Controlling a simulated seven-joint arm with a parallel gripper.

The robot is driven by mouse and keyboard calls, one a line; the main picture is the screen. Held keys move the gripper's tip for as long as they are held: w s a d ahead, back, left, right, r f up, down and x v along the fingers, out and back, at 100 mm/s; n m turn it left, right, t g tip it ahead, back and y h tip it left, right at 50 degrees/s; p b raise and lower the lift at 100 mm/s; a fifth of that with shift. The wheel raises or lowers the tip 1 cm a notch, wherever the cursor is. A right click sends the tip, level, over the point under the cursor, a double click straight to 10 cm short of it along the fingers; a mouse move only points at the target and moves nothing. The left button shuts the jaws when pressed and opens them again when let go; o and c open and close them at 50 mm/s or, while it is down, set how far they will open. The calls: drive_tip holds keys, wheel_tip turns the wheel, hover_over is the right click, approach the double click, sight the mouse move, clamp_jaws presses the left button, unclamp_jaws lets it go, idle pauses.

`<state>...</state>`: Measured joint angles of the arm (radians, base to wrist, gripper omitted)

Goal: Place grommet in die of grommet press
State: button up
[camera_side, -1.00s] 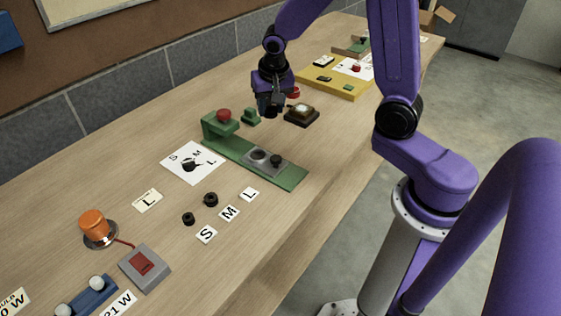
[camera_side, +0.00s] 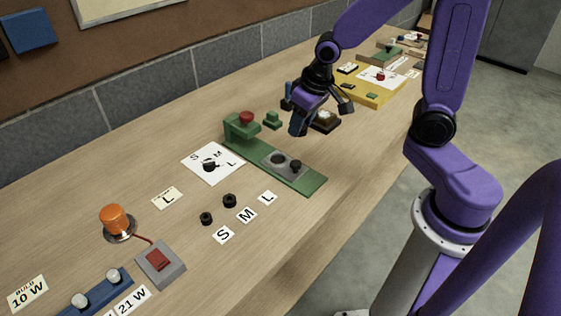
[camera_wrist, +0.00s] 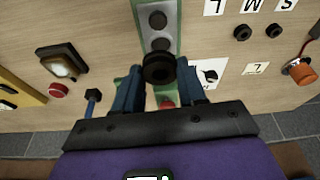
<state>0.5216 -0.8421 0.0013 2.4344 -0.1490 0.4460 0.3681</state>
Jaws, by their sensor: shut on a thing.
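My gripper (camera_side: 299,122) is above the work table, just right of the press's red knob (camera_side: 246,118) in the side view. In the wrist view my gripper (camera_wrist: 158,88) has its blue fingers on either side of a black ring-shaped grommet (camera_wrist: 158,68), held at their tips. The side view does not show this grommet clearly. The grommet press (camera_side: 305,180) is a long green base with a grey plate. The plate carries a round die (camera_side: 278,159) and a black round part (camera_side: 296,166). In the wrist view the held grommet overlaps the near end of the plate (camera_wrist: 150,32).
Two black grommets (camera_side: 207,218) (camera_side: 229,201) lie near the S, M and L cards (camera_side: 246,215). A white sheet (camera_side: 199,163) lies left of the press. A lit box (camera_side: 325,121) and green block (camera_side: 272,119) stand behind. An orange lamp (camera_side: 115,219) is front left.

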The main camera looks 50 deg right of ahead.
drive_tip(key=s+r+n, duration=0.1)
drive_tip(key=s, duration=0.6)
drive_tip(key=w+f, duration=0.1)
drive_tip(key=w, duration=0.2)
drive_tip(key=w+f, duration=0.1)
drive_tip(key=w, duration=0.2)
drive_tip(key=w+f, duration=0.2)
drive_tip(key=w, duration=0.1)
approach(276, 160)
drive_tip(key=shift+w+f, duration=0.5)
drive_tip(key=shift+w, duration=0.1)
drive_tip(key=shift+w+f, duration=0.15)
drive_tip(key=shift+s+x, duration=0.15)
drive_tip(key=shift+x, duration=0.7)
drive_tip(key=shift+s+x, duration=0.2)
drive_tip(key=shift+x, duration=0.6)
drive_tip(key=shift+f, duration=0.1)
drive_tip(key=shift+f, duration=0.4)
